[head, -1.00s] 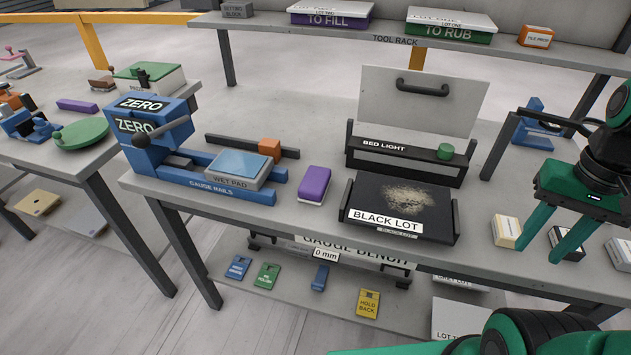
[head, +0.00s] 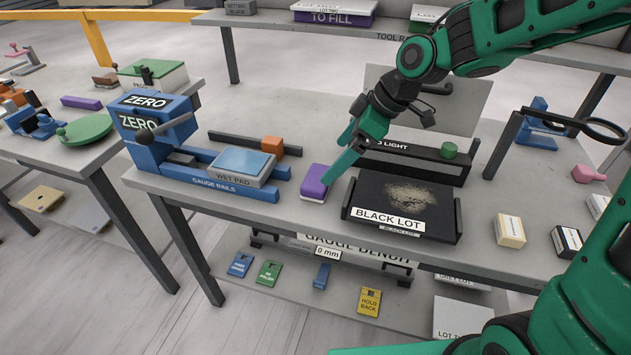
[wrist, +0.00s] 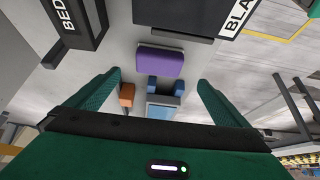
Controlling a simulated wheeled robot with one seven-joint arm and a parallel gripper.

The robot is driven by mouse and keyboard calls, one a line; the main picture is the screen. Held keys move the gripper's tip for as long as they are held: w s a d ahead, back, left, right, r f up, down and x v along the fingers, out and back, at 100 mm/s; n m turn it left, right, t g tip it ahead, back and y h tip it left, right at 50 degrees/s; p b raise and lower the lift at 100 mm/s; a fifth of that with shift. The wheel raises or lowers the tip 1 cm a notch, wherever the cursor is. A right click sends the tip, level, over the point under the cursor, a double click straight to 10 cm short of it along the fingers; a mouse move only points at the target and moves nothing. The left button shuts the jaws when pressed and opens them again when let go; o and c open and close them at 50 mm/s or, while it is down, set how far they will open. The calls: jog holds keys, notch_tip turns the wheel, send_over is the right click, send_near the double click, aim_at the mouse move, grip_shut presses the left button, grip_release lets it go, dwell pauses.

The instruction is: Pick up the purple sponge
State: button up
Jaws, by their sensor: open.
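The purple sponge (head: 314,183) lies on the grey bench between the blue gauge rails and the black lot tray. My gripper (head: 340,163) is open and empty, just above and to the right of the sponge in the head view. In the wrist view the sponge (wrist: 160,60) appears ahead of the gap between my two green fingers (wrist: 155,90), apart from both of them. In the head view the fingers overlap each other and hide a little of the sponge's right side.
The black lot tray (head: 360,216) stands close to the right of the sponge, with the bed light bar (head: 425,162) behind it. A wet pad (head: 240,166) on blue gauge rails (head: 235,187) is to the left. An orange block (head: 272,145) sits behind. Bare bench surrounds the sponge's front.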

aim_at(318, 175)
jog(key=x, duration=0.4)
jog(key=shift+a+f, duration=0.15)
jog(key=shift+f, duration=0.1)
jog(key=shift+w+x, duration=0.2)
jog(key=shift+x, duration=1.2)
jog(key=shift+w+x, duration=0.15)
jog(key=shift+x, duration=1.2)
jog(key=shift+c, duration=0.3)
jog(key=c, duration=1.1)
